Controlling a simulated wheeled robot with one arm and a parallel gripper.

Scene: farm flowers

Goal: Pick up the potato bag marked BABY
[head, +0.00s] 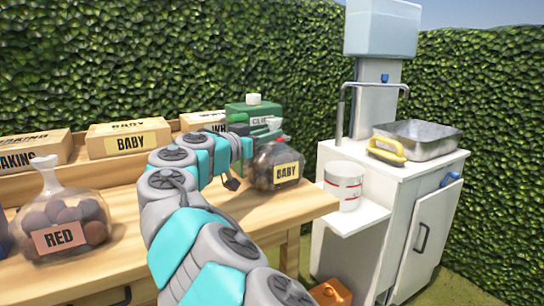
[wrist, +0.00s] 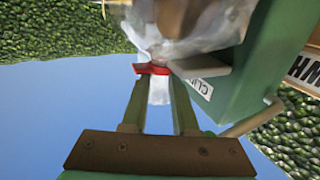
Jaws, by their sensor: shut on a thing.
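The potato bag marked BABY (head: 277,166) is a clear bag of dark potatoes with a yellow label, near the right end of the wooden table. My gripper (head: 268,133) is at the top of this bag, partly hidden by my arm. In the wrist view my gripper (wrist: 158,88) is shut on the bag's gathered clear neck (wrist: 160,90), by a red tie (wrist: 151,69). I cannot tell whether the bag's base touches the table.
A green box (head: 252,110) stands right behind the bag and close beside my gripper in the wrist view (wrist: 245,75). A RED potato bag (head: 63,215) is at left. Cardboard boxes (head: 128,138) line the back. A white bucket (head: 343,185) stands at right.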

